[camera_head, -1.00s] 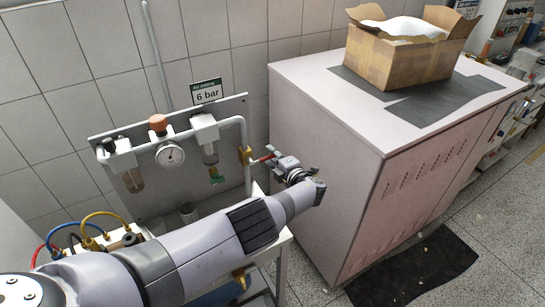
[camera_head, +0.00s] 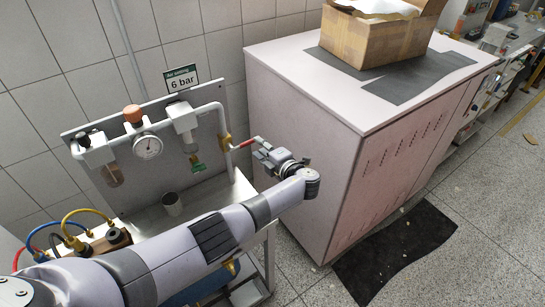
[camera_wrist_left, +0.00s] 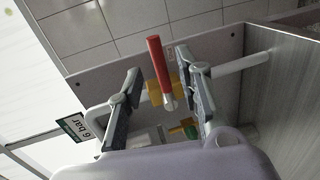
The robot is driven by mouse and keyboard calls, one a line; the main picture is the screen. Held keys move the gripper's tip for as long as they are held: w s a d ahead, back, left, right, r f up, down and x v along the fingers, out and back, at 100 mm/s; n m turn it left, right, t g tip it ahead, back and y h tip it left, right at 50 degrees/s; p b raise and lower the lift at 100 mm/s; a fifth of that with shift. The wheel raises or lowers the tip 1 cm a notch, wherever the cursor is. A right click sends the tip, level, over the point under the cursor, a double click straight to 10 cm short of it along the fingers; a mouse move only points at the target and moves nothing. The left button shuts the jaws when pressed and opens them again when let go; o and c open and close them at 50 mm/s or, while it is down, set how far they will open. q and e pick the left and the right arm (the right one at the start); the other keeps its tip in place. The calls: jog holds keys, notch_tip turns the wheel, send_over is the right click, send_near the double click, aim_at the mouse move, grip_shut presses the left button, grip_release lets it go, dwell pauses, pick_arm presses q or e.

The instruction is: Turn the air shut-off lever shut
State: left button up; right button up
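The red shut-off lever (camera_head: 247,142) sticks out to the right from a brass valve (camera_head: 225,143) on the grey pipe of the air panel. My left gripper (camera_head: 262,151) is at the lever's free end in the head view. In the left wrist view the red lever (camera_wrist_left: 158,62) shows between the two spread fingers of my left gripper (camera_wrist_left: 160,92), with a gap on each side. The brass valve also shows behind it in the left wrist view (camera_wrist_left: 173,90). The left gripper is open and empty. My right gripper is in neither view.
A pinkish-grey cabinet (camera_head: 305,185) stands close to the right of the gripper, with a cardboard box (camera_head: 375,38) on top. The panel carries a gauge (camera_head: 147,146) and a "6 bar" sign (camera_head: 181,79).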

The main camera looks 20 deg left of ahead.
pick_arm(q)
jog(key=v, duration=0.6)
jog(key=shift+d, duration=0.25)
jog(key=shift+r, duration=0.1)
